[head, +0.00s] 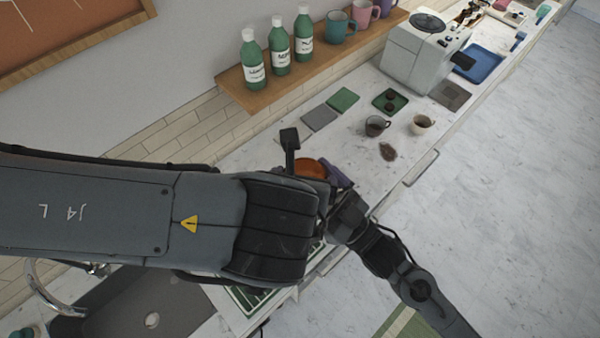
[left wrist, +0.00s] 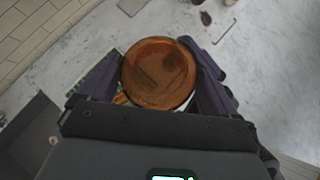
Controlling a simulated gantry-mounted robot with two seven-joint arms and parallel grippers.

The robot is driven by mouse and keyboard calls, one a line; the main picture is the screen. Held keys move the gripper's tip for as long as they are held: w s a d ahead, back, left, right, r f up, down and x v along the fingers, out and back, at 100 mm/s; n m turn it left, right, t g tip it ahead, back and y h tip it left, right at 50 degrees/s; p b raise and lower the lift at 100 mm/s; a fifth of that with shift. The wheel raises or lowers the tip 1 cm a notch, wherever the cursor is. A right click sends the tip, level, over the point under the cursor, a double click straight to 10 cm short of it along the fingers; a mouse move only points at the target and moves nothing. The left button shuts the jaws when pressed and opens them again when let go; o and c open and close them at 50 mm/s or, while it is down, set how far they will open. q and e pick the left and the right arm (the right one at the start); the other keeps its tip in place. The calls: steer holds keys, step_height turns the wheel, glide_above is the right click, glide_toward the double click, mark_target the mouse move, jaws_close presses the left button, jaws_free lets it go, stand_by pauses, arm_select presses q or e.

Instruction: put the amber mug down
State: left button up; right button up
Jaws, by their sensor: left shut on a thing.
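The amber mug (head: 308,168) shows partly past my left arm in the head view. In the left wrist view the amber mug (left wrist: 158,75) is seen from above, with its round opening toward the camera. My left gripper (left wrist: 155,55) is shut on it, with one purple finger on each side. In the head view my left gripper (head: 313,170) is mostly covered by its arm. The mug's base is hidden, so I cannot tell whether it touches the surface below. My right gripper cannot be made out.
A green ribbed rack (head: 255,298) lies beside the sink (head: 140,305). A dark mug (head: 376,126), a cream mug (head: 422,124) and a brown spill (head: 388,151) are farther along the marble counter (head: 345,145). Grey (head: 319,118) and green (head: 343,100) squares lie near the wall.

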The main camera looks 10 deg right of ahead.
steer(key=v, duration=0.9)
steer(key=w+d+f+m+g+h, duration=0.1)
steer(key=d+f+g+h, duration=0.2)
steer(key=f+h, duration=0.35)
steer(key=w+d+f+m+g+h, duration=0.1)
steer(key=d+f+g+h, duration=0.2)
steer(key=f+h, duration=0.35)
steer(key=s+d+f+m+g, duration=0.1)
steer(key=s+f+m+g, duration=0.1)
steer(key=s+f+g, duration=0.1)
steer(key=s+d+f+m+g+h, duration=0.1)
steer(key=s+f+m+g, duration=0.1)
steer(key=s, duration=0.6)
steer(key=shift+d+f+g, duration=0.25)
steer(key=shift+f+g, duration=0.25)
steer(key=shift+g, duration=0.9)
